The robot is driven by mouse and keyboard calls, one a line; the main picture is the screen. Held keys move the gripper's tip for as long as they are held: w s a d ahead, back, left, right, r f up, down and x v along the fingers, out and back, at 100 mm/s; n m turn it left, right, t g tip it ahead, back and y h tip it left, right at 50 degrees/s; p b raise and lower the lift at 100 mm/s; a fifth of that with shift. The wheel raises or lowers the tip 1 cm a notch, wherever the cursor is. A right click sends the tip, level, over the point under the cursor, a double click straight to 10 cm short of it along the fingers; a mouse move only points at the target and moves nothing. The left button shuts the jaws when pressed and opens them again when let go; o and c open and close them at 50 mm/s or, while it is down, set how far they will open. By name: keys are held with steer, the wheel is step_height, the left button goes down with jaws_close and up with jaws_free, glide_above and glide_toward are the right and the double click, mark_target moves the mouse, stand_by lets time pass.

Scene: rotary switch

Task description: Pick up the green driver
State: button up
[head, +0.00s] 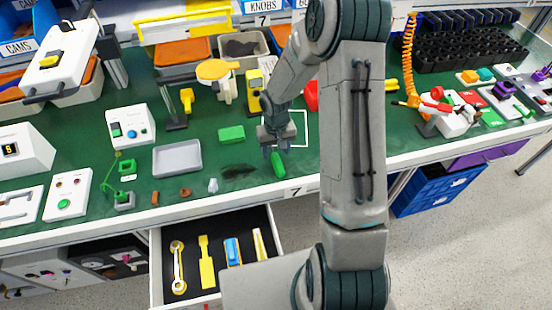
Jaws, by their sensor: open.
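A green handle-shaped thing, which looks like the green driver (279,165), lies on the green bench mat near the front edge. My gripper (276,151) is open and points down just above and behind the driver. Its fingers overlap the driver's far end in the head view. I cannot tell whether they touch it or reach around it. The driver's far end is partly hidden by the fingers.
A green block (231,134) and a dark flat item (239,171) lie left of my gripper. A grey tray (177,157) sits farther left. An open drawer (216,261) with yellow and blue tools juts out below the bench edge.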

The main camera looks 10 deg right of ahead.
mark_target(276, 158)
steer(key=shift+w+f, duration=0.1)
steer(key=shift+f, duration=1.45)
steer(key=c, duration=1.1)
steer(key=shift+r, duration=0.1)
steer(key=shift+c, duration=0.2)
